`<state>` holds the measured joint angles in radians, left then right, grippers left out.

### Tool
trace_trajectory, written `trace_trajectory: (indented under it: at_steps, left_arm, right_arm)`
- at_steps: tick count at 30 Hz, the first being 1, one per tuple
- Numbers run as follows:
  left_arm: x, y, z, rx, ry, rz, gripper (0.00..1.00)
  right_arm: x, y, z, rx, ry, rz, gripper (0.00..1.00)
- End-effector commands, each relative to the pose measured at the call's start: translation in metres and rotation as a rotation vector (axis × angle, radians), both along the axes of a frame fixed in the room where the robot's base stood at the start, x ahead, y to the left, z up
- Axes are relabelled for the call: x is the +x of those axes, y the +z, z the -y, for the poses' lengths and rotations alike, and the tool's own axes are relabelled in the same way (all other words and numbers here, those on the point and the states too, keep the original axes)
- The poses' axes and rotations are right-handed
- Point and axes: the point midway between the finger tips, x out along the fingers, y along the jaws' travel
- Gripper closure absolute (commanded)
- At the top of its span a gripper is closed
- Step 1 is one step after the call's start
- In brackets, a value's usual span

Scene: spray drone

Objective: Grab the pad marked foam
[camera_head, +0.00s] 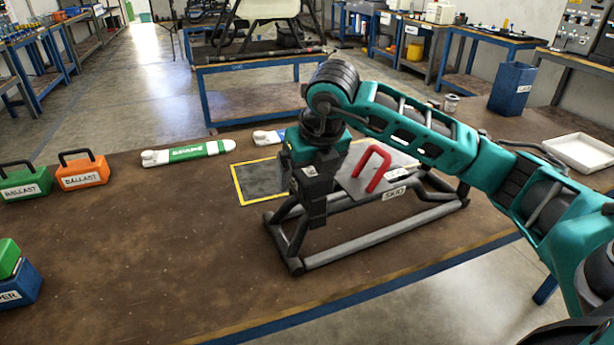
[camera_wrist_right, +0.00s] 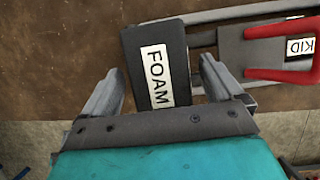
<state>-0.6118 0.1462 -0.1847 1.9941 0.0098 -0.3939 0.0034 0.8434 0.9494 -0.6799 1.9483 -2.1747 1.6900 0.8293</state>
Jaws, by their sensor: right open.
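The pad marked FOAM (camera_wrist_right: 178,38) is a dark block with a white label in the right wrist view. It lies between the two fingers of my right gripper (camera_wrist_right: 162,70), with a visible gap on each side. The gripper is open; its body hides the pad's near end. In the head view my right gripper (camera_head: 317,192) points down over the left end of the dark skid frame (camera_head: 390,234). I cannot clearly tell pad from fingers there. My left gripper is not in view.
The skid has a red handle (camera_head: 374,168) close to my gripper's right. A yellow-edged dark mat (camera_head: 252,182) lies behind it.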

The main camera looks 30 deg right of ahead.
Motion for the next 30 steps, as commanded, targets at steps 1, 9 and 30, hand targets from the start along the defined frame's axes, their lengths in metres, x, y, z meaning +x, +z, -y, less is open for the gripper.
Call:
trace_trajectory:
  at_steps: [1, 9, 30]
  left_arm:
    - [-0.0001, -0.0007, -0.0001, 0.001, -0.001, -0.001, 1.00]
    - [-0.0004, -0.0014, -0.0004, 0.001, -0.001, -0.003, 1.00]
    - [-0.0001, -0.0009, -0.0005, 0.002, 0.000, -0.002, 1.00]
  right_arm:
    - [0.0000, -0.0002, 0.0001, 0.000, 0.000, 0.000, 0.06]
    - [-0.0001, 0.0001, 0.0002, 0.000, 0.000, 0.000, 0.13]
    - [-0.0001, 0.0001, 0.0001, 0.000, 0.000, 0.000, 0.61]
